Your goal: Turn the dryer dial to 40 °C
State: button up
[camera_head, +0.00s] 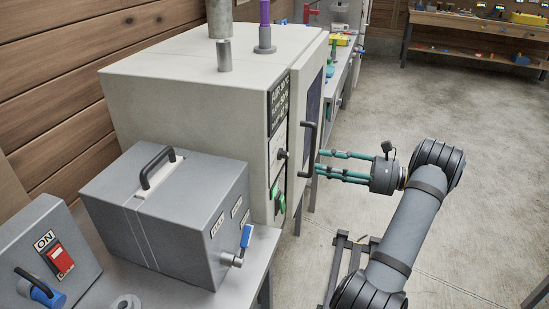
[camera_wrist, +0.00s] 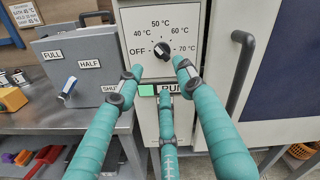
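The dryer dial (camera_wrist: 163,50) is a black knob on a pale panel marked OFF, 40, 50, 60 and 70 °C. I cannot tell for sure which mark it points to. In the head view the dial (camera_head: 282,153) sits on the front of the big beige dryer (camera_head: 190,95). My gripper (camera_wrist: 160,76) has teal fingers, spread apart with nothing between them, in front of the panel and just below the dial. In the head view my gripper (camera_head: 317,163) is in front of the dryer, apart from the dial.
A black door handle (camera_wrist: 240,70) stands out to the right of the dial. A green button (camera_wrist: 147,90) lies below it. A grey box (camera_head: 170,215) with a blue-handled lever (camera_head: 246,237) stands on the bench left of the dryer. The floor to the right is mostly open.

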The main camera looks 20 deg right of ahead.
aim_at(288, 157)
jog(key=p+x, duration=0.2)
jog(key=x, duration=0.7)
jog(key=shift+w+a, duration=0.15)
jog(key=shift+w, duration=0.1)
jog(key=c, duration=0.3)
grip_shut()
